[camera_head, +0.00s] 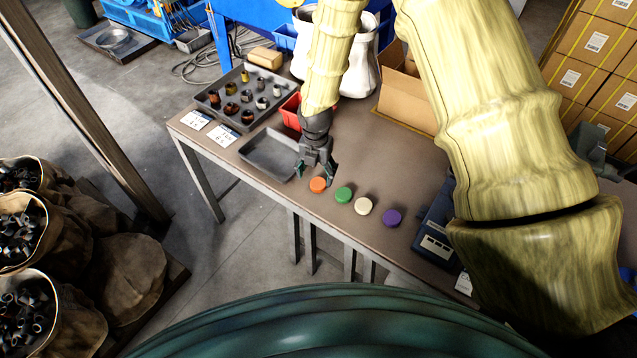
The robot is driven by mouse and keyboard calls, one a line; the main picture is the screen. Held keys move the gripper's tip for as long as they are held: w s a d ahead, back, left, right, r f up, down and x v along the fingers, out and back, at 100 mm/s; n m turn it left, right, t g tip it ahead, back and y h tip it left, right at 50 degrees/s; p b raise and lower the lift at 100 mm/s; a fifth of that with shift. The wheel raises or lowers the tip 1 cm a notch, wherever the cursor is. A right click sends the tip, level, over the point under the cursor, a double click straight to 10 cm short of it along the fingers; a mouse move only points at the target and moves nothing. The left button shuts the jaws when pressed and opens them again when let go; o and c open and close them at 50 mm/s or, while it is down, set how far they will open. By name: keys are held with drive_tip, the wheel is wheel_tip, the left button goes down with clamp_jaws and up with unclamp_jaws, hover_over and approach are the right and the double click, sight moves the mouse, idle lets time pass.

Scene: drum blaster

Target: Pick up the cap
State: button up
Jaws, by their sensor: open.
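Caps of several colours stand in a row along the front edge of the brown table (395,160). They are an orange cap (318,185), a green cap (343,194), a cream cap (363,206) and a purple cap (392,217). My gripper (317,177) points down just above and beside the orange cap, the leftmost in the row. It is open, with a finger on each side. I cannot tell whether it touches the cap. Nothing shows between its fingers other than the orange cap below.
An empty grey tray (268,153) lies left of my gripper. A larger tray (205,101) with several metal fittings sits behind it. An orange-red bin (290,113) stands behind my gripper. A cardboard box (402,100) and a dark blue device (436,226) stand to the right.

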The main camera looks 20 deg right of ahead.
sight(318, 182)
drive_tip(key=shift+w+d+f+p, duration=0.2)
drive_tip(key=shift+f+p, duration=0.15)
drive_tip(key=shift+f, duration=0.15)
drive_tip(key=shift+w+d+f+p, duration=0.1)
drive_tip(key=shift+d+f+p, duration=0.05)
drive_tip(key=shift+f+p, duration=0.3)
drive_tip(key=shift+w+d+f+p, duration=0.1)
drive_tip(key=shift+d+f+p, duration=0.15)
drive_tip(key=shift+f, duration=0.3)
drive_tip(key=shift+a+f+p, duration=0.1)
drive_tip(key=shift+f+p, duration=0.2)
drive_tip(key=shift+f, duration=0.8)
drive_tip(key=shift+c, duration=0.3)
drive_tip(key=c, duration=0.8)
